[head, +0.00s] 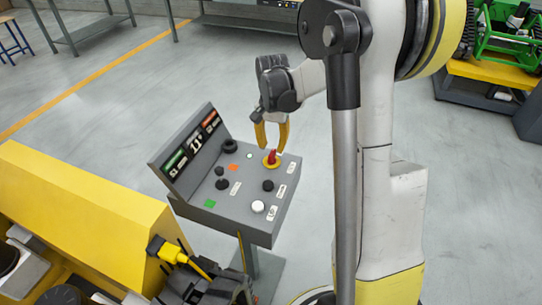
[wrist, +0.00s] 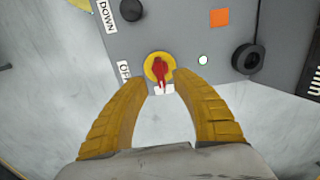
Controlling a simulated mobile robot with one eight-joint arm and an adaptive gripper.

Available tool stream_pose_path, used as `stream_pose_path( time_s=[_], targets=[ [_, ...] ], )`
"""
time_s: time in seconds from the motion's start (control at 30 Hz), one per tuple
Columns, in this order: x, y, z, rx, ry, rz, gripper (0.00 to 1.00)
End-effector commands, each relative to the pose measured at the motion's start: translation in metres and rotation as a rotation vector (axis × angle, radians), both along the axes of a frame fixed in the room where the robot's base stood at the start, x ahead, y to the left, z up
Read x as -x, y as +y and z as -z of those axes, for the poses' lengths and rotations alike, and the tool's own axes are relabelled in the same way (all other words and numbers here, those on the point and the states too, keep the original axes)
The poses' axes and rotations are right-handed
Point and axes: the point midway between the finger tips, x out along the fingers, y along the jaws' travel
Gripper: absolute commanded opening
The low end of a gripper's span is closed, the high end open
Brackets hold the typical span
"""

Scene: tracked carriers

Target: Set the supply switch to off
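The supply switch is a red handle on a round yellow plate (wrist: 149,62), near the edge of a grey control panel (head: 240,213). In the wrist view the red handle (wrist: 160,71) points roughly down the picture, and an OFF label (wrist: 124,70) lies to its left. A second label below it is partly covered. In the head view the red handle (head: 272,156) stands at the panel's far right. My gripper (head: 271,146) is open just above it. In the wrist view the yellow fingers of my gripper (wrist: 161,86) flank the handle's lower end; contact cannot be told.
A yellow machine (head: 95,220) is close on the left.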

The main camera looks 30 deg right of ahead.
Motion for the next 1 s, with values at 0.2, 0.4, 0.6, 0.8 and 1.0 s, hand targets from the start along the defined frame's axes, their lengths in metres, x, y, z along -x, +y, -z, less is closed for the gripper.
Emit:
stream_pose_path(
  time_s=[0.2, 0.4, 0.6, 0.8, 1.0],
  targets=[
    [0.000, 0.000, 0.033, 0.000, 0.000, -0.001, 0.32],
    [0.000, 0.000, 0.039, 0.000, 0.000, -0.001, 0.32],
    [0.000, 0.000, 0.039, 0.000, 0.000, -0.001, 0.32],
    [0.000, 0.000, 0.039, 0.001, -0.001, -0.001, 0.00],
    [0.000, 0.000, 0.039, 0.000, 0.000, -0.009, 0.00]
  ],
)
